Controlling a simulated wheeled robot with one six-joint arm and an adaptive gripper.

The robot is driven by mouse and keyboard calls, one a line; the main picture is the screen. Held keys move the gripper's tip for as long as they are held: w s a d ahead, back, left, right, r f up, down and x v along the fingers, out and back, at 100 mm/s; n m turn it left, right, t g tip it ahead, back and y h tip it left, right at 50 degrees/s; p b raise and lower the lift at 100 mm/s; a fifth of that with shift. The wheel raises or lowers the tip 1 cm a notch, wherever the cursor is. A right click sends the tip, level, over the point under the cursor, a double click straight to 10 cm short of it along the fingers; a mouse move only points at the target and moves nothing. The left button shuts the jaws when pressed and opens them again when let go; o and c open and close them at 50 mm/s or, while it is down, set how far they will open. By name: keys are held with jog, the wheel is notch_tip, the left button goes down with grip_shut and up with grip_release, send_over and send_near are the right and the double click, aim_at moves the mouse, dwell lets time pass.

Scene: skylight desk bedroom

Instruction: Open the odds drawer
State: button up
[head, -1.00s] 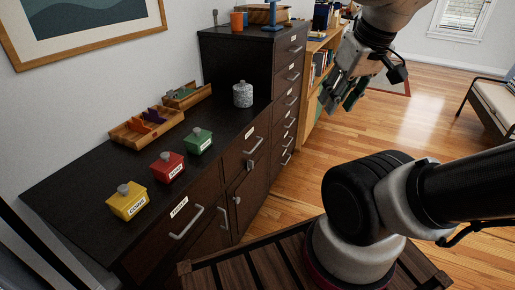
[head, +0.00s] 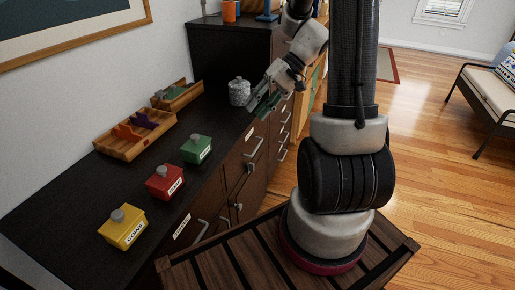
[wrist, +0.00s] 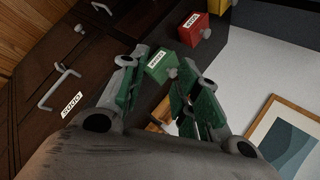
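The odds drawer sits in the top row of the dark cabinet, and its label, which seems to read ODDS, shows in the wrist view. Its pale bar handle (head: 254,147) is below the label, and the handle also shows in the wrist view (wrist: 60,88). The drawer front (head: 236,160) looks flush and shut. My gripper (head: 262,102) is above and beyond the handle, near the cabinet top's front edge, apart from the handle. In the wrist view my gripper (wrist: 165,95) has its fingers spread with nothing held; the green box is seen between them.
A green box (head: 196,149), red box (head: 165,182) and yellow box (head: 122,227) stand on the cabinet top. A speckled jar (head: 239,92) stands close to my gripper. Wooden trays (head: 135,135) lie behind. A taller drawer unit (head: 230,50) rises beyond.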

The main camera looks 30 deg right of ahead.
jog(key=w+d+f+m+t+y, duration=0.2)
jog(key=w+d+f, duration=0.1)
jog(key=w+f, duration=0.3)
jog(key=m+t+h, duration=0.1)
jog(key=m+t, duration=0.5)
jog(key=t, duration=0.3)
send_near(257, 147)
jog(key=w+a+f, duration=0.1)
jog(key=w, duration=0.2)
jog(key=x, duration=0.7)
jog(key=shift+s+a+f, duration=0.1)
jog(key=shift+a+f, duration=0.05)
jog(key=shift+a, duration=0.05)
grip_shut()
